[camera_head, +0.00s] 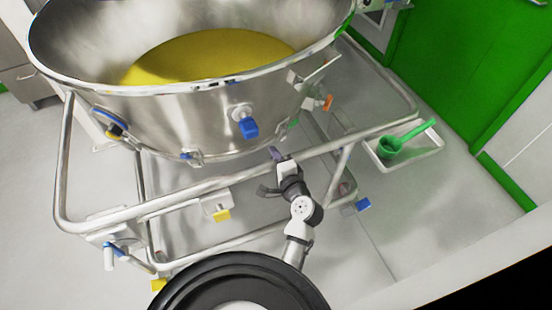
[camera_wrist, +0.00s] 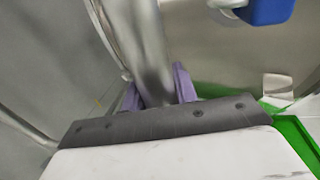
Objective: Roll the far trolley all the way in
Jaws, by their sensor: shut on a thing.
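A steel trolley (camera_head: 180,200) with a tubular frame carries a large open steel bowl (camera_head: 190,125) holding yellow material. My gripper (camera_head: 276,157) is at the trolley's near top rail, right of the bowl's middle. In the wrist view, the purple fingers of my gripper (camera_wrist: 159,88) are shut on the steel rail (camera_wrist: 145,45), one on each side. The trolley's lower frame and wheels are partly hidden by my arm and base. I cannot tell from these views whether another trolley stands nearby.
A white tray (camera_head: 425,150) with a green scoop (camera_head: 390,146) sits right of the trolley. A green door (camera_head: 450,60) and white wall panels stand behind it at right. Grey floor (camera_head: 30,220) is clear at left. A steel cabinet (camera_head: 25,85) is at far left.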

